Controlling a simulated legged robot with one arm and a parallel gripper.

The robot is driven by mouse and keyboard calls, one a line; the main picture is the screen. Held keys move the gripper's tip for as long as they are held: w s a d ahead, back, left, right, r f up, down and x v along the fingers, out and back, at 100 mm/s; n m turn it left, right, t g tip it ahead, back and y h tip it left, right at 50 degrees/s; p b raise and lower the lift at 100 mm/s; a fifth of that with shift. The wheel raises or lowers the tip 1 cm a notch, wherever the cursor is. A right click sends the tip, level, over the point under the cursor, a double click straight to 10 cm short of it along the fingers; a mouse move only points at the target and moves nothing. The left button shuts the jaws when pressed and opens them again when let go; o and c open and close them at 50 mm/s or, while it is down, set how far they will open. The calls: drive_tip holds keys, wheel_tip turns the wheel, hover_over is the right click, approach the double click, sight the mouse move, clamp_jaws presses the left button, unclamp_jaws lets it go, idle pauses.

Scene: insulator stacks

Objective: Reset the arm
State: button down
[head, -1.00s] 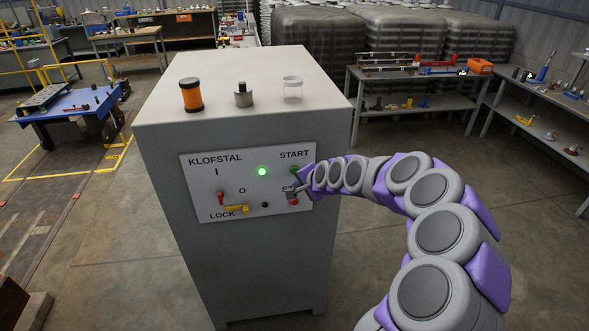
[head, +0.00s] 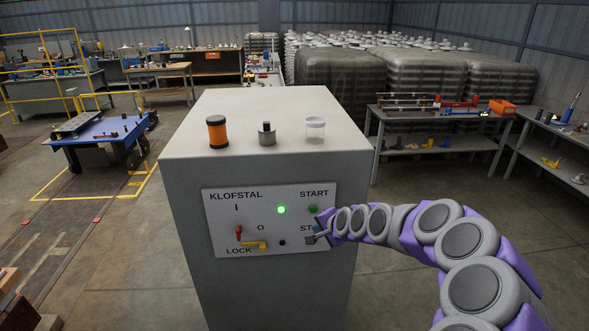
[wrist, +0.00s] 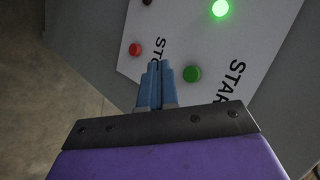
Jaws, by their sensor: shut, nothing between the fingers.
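My gripper (head: 314,236) is in front of the lower right of the white control panel (head: 226,218) on a grey cabinet. In the head view it covers part of the "STOP" lettering and the red button below it. In the wrist view its blue fingers (wrist: 156,84) are together and empty, between the red button (wrist: 135,49) and the green START button (wrist: 192,74). Whether the fingertips touch the panel I cannot tell. My purple and grey arm reaches in from the lower right, bent in a curve. A green light (head: 281,210) glows on the panel.
A red lever (head: 239,232) and a yellow lock piece (head: 255,245) are on the panel. An orange and black cylinder (head: 217,132), a metal weight (head: 267,135) and a clear jar (head: 315,130) stand on the cabinet. A shelf table (head: 440,118) is behind at right. Floor beside the cabinet is open.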

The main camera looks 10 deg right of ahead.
drive_tip(key=s+a+r+n+g+b, duration=0.1)
drive_tip(key=s+a+r+n+g, duration=0.2)
drive_tip(key=s, duration=0.6)
drive_tip(key=s+a+r+n+g+b, duration=0.15)
drive_tip(key=s+a+n, duration=0.25)
drive_tip(key=s, duration=0.5)
drive_tip(key=s+d+f+n+g+h, duration=0.1)
drive_tip(key=s+d+n+g+h, duration=0.1)
drive_tip(key=s, duration=1.4)
drive_tip(key=s+d+f+n+g+h+b, duration=0.1)
drive_tip(key=s+d+g, duration=0.3)
drive_tip(key=s, duration=1.2)
drive_tip(key=shift+s+d+f+n+h+b, duration=0.2)
drive_tip(key=shift+d+f+n+h+b, duration=0.1)
drive_tip(key=shift+d+n+h, duration=0.15)
drive_tip(key=shift+a, duration=0.1)
